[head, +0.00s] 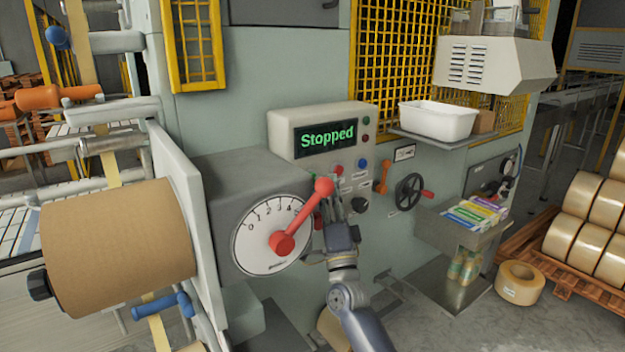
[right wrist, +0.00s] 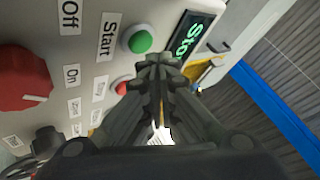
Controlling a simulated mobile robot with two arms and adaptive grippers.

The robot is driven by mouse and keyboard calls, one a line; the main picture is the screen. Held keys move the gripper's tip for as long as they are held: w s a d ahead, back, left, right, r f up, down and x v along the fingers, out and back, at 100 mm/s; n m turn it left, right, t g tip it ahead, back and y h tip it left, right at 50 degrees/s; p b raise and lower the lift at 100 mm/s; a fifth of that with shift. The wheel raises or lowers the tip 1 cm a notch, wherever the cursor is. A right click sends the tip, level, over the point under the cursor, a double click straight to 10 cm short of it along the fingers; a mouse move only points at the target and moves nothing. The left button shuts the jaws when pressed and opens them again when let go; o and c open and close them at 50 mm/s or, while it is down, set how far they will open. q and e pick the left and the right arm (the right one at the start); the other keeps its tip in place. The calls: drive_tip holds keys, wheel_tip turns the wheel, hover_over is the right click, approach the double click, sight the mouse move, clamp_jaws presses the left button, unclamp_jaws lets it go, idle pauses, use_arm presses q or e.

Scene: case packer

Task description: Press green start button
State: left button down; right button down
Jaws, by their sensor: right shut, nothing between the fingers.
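The green start button (right wrist: 140,40) shows in the right wrist view, next to a "Start" label on the grey control panel. My right gripper (right wrist: 159,66) is shut and empty, its fingertips close to the button's lower right in that view. I cannot tell whether they touch the panel. In the head view my right gripper (head: 337,205) is in front of the panel's lower part, beside the red lever (head: 302,218). The display (head: 327,135) reads "Stopped" in green. My left gripper is not in view.
A red button (right wrist: 122,88) sits near the fingertips, and a large red knob (right wrist: 20,78) is at the left. In the head view a blue button (head: 362,163), a black handwheel (head: 410,193) and a dial (head: 262,246) surround the gripper. A brown roll (head: 118,240) stands left.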

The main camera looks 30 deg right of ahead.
drive_tip(key=shift+w+y, duration=0.1)
drive_tip(key=shift+y, duration=0.2)
idle(0.5)
drive_tip(key=shift+w, duration=0.35)
drive_tip(key=shift+w+a+b, duration=0.1)
drive_tip(key=shift+w+b, duration=0.3)
drive_tip(key=shift+b, duration=0.1)
idle(0.6)
drive_tip(key=shift+s, duration=0.1)
drive_tip(key=shift+s+p, duration=0.35)
drive_tip(key=shift+s, duration=0.45)
drive_tip(key=s, duration=0.1)
drive_tip(key=s+p, duration=0.1)
drive_tip(key=s, duration=0.3)
drive_tip(key=shift+d+p, duration=0.25)
drive_tip(key=shift+p, duration=0.05)
